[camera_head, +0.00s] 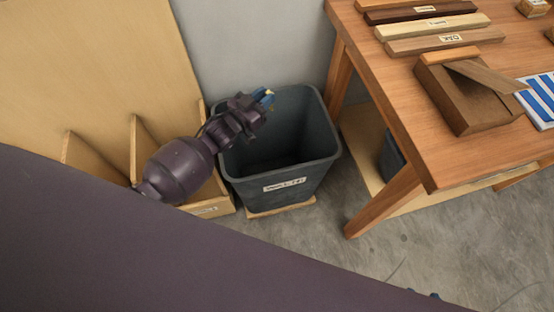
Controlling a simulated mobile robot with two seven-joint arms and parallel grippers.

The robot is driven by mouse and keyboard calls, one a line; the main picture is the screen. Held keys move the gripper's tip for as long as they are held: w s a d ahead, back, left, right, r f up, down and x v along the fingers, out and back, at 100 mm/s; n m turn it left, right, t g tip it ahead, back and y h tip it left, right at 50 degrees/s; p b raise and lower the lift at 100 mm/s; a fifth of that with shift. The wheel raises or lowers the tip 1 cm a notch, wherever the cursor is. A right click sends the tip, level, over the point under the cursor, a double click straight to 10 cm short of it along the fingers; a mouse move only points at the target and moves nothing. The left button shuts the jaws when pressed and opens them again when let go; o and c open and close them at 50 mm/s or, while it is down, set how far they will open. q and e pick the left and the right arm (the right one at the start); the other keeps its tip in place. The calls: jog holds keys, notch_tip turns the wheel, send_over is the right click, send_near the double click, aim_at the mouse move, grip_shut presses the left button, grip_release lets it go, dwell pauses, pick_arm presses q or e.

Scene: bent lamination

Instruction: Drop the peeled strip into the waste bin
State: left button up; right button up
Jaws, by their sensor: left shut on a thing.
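The waste bin (318,166) is a dark grey open-topped tub with a white label on its front, standing on a small wooden base on the floor. My left gripper (266,97) is over the back left part of the bin's opening. It is shut on a small yellowish and blue piece at its fingertips, which I take to be the peeled strip (269,94). Most of the strip is hidden by the gripper, and its length cannot be told. The inside of the bin looks dark, and its bottom is hard to make out. My right gripper is not in view.
A wooden workbench (400,110) stands to the right with several labelled wood strips (432,25), a brown wooden block (465,100) and a blue-and-white striped item (541,98). A plywood rack (100,55) with dividers stands left of the bin. Grey floor (320,235) is clear in front.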

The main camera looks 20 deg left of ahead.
pick_arm(q)
notch_tip(320, 180, down, 6)
jog(key=b, duration=0.3)
jog(key=shift+r+b, duration=0.1)
jog(key=shift+b, duration=0.25)
jog(key=o, duration=0.4)
jog(key=shift+c, duration=0.2)
jog(key=o, duration=0.4)
jog(key=shift+o, duration=0.2)
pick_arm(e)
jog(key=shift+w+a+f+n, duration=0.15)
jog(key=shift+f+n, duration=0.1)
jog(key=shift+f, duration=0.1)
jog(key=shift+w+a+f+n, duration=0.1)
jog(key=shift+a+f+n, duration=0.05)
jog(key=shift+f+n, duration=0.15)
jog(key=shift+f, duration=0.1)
